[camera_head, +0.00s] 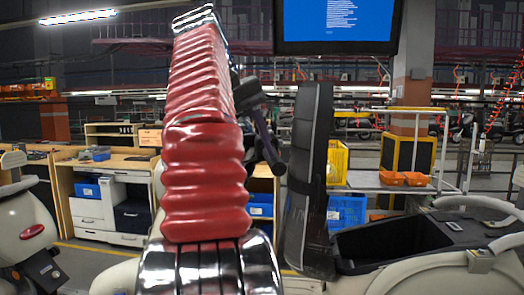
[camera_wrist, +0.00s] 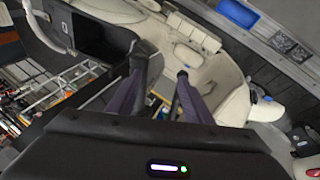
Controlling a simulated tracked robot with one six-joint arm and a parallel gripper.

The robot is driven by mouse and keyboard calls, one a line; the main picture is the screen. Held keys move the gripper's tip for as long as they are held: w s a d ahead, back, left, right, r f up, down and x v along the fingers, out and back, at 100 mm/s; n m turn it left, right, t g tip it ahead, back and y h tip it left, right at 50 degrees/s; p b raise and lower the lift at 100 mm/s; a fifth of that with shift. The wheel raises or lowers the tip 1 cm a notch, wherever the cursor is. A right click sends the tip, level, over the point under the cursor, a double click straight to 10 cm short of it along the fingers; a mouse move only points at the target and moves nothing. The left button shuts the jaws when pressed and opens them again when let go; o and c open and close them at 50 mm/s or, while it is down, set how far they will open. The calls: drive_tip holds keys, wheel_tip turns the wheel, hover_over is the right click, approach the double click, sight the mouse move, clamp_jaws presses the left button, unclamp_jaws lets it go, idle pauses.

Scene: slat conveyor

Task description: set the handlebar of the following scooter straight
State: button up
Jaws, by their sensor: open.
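My gripper (camera_wrist: 162,65) is open, its two purple fingers apart, with no object clearly held between them. In the head view it shows in part (camera_head: 272,150) behind my red arm, close to a tall dark upright panel that looks like a raised scooter seat (camera_head: 308,180). A cream scooter (camera_head: 440,275) with an open dark storage well stands at the right. Cream scooter bodywork (camera_wrist: 228,65) lies beyond my fingers in the wrist view. Another cream scooter (camera_head: 28,225) with a red reflector stands at the left. I cannot clearly make out a handlebar or its angle.
Workbenches with drawers (camera_head: 105,205) stand behind at the left. A yellow crate (camera_head: 337,162), a blue crate (camera_head: 346,211) and a white trolley with orange bins (camera_head: 403,178) stand behind the raised panel. A screen (camera_head: 338,22) hangs above. My arm hides the middle.

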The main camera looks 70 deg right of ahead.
drive_tip(key=w+a, duration=0.3)
drive_tip(key=a, duration=0.3)
drive_tip(key=shift+w+a, duration=0.15)
drive_tip(key=shift+a, duration=0.2)
idle(0.5)
